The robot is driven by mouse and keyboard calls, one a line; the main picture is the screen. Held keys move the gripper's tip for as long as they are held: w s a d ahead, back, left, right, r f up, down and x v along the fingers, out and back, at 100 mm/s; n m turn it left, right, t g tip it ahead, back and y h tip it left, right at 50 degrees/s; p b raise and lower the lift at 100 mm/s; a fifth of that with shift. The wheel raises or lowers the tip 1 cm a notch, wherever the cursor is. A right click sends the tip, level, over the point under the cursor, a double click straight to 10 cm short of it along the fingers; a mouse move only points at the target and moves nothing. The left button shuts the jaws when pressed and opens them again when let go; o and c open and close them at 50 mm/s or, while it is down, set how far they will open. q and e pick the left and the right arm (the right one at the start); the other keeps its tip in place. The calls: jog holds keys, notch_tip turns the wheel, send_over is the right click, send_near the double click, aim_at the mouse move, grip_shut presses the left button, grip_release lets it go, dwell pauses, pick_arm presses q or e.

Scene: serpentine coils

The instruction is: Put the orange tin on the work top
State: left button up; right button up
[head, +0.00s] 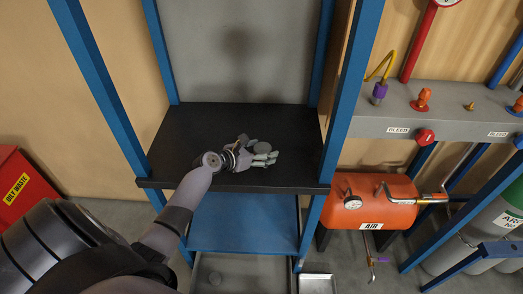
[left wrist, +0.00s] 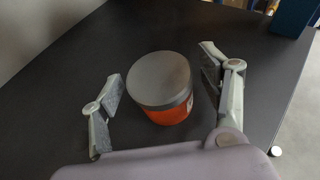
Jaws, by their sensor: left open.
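The orange tin (left wrist: 165,112) has a grey lid and stands upright on the dark work top (left wrist: 75,55) in the left wrist view. My left gripper (left wrist: 165,90) is open, with one finger on each side of the tin and a visible gap on both sides. In the head view my left gripper (head: 264,159) reaches over the black work top (head: 190,130). There the tin's grey lid (head: 262,147) shows just beyond the fingers, and its orange side is hidden. My right gripper is not in view.
Blue posts (head: 345,95) frame the work top, with a grey panel behind it. A blue lower shelf (head: 243,220) lies below. A red bin (head: 22,192) stands at the left, and an orange air tank (head: 375,203) at the right. The work top around the tin is clear.

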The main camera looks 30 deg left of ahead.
pick_arm(q)
jog(key=shift+r, duration=0.3)
jog(key=v, duration=1.2)
jog(key=shift+f, duration=0.15)
